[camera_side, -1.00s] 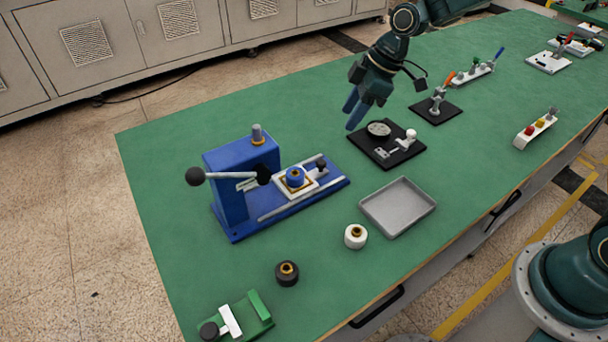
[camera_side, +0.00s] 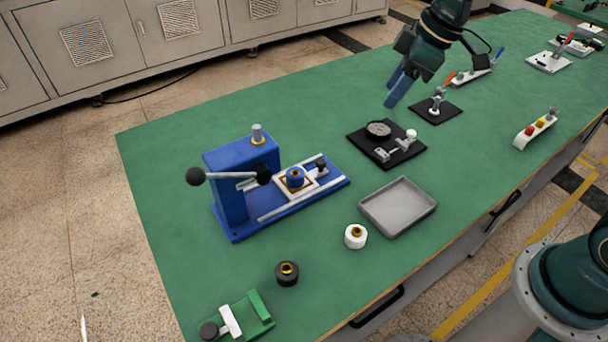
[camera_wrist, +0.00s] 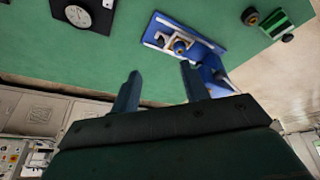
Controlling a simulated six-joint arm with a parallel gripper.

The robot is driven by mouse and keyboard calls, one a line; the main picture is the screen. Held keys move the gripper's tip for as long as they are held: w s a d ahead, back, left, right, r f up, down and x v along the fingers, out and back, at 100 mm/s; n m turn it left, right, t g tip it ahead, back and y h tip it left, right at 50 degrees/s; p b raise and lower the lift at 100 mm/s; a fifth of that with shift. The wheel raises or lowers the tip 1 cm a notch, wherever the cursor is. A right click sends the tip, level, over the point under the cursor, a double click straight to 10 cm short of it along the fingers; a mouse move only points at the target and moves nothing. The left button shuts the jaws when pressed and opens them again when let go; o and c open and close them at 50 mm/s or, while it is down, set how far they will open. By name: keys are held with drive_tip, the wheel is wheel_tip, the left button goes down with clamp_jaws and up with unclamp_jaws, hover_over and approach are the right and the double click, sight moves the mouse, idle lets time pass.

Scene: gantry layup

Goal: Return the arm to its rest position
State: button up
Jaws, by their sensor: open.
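My gripper (camera_side: 397,90) hangs above the far side of the green table, up and right of the black gauge plate, with its blue fingers pointing down and left. In the wrist view its two fingers (camera_wrist: 160,88) stand apart with nothing between them. The blue press (camera_side: 240,180) stands at the left of the table with a blue round part (camera_side: 295,177) in its white and gold nest. The press also shows beyond the fingers in the wrist view (camera_wrist: 205,62).
A black plate (camera_side: 401,155) with a round dial, a grey tray (camera_side: 370,214), a white ring (camera_side: 355,237), a black ring (camera_side: 287,274) and a green clamp (camera_side: 259,312) lie on the green table (camera_side: 180,240). A black stand (camera_side: 443,115) and a button box (camera_side: 536,129) are at right.

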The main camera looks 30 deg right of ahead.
drive_tip(key=s+d+r+m, duration=0.1)
drive_tip(key=s+m, duration=0.1)
drive_tip(key=s, duration=0.5)
drive_tip(key=s+d+r+m+t+h, duration=0.1)
drive_tip(key=s+d+r+m, duration=0.1)
drive_tip(key=s, duration=0.5)
drive_tip(key=s+d+r+m+t+h, duration=0.1)
drive_tip(key=s+m, duration=0.3)
drive_tip(key=s, duration=0.4)
drive_tip(key=shift+d+r, duration=0.65)
drive_tip(key=shift+r, duration=0.1)
